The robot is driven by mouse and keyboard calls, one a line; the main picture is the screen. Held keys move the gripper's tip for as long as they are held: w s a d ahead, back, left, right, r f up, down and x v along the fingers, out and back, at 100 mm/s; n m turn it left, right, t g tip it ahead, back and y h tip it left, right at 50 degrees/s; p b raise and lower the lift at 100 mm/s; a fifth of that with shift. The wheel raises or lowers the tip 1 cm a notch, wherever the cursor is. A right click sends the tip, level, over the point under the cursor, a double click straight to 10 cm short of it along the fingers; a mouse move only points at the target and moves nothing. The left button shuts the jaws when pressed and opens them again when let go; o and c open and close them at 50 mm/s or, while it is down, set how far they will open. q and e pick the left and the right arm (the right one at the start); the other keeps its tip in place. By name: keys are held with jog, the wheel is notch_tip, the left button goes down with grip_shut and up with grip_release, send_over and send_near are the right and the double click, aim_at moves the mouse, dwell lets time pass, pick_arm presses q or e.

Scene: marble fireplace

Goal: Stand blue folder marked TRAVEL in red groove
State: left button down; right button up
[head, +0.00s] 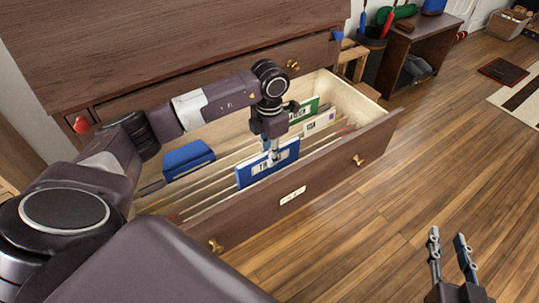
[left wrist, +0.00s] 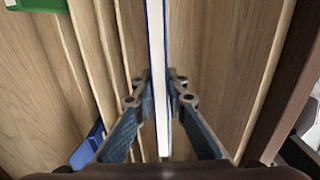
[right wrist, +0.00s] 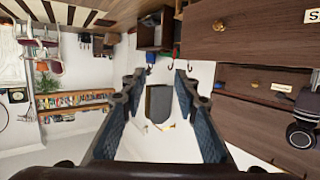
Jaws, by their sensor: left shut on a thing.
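The blue folder (head: 249,177) has a white label, partly covered by my fingers, with "TR" readable. My left gripper (head: 273,156) is shut on its upper edge. The folder is upright over the front part of the open drawer (head: 222,232); its lower edge is hard to make out there. In the left wrist view the folder (left wrist: 156,50) is edge-on between both fingers, with pale wooden dividers on either side. Thin reddish marks show on the front-left dividers, but I cannot tell which groove is red. My right gripper (head: 453,262) is open and empty over the floor.
A green folder (head: 304,111) and a pale folder (head: 319,125) stand at the drawer's right. A blue object (head: 187,159) lies at the back left. The drawer front has brass knobs (head: 358,160).

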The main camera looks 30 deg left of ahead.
pick_arm(q)
jog(key=shift+f+b, duration=0.3)
jog(key=shift+f, duration=0.2)
pick_arm(e)
jog(key=shift+w+a+r+t+y, duration=0.15)
jog(key=shift+w+a+r+t, duration=0.2)
jog(key=shift+r, duration=0.45)
jog(key=shift+w+a+r+t+y, duration=0.15)
jog(key=shift+r+t, duration=0.3)
jog(key=shift+r, duration=0.3)
jog(key=shift+d, duration=0.1)
pick_arm(q)
jog(key=c, duration=1.8)
grip_release()
jog(key=shift+c, duration=0.2)
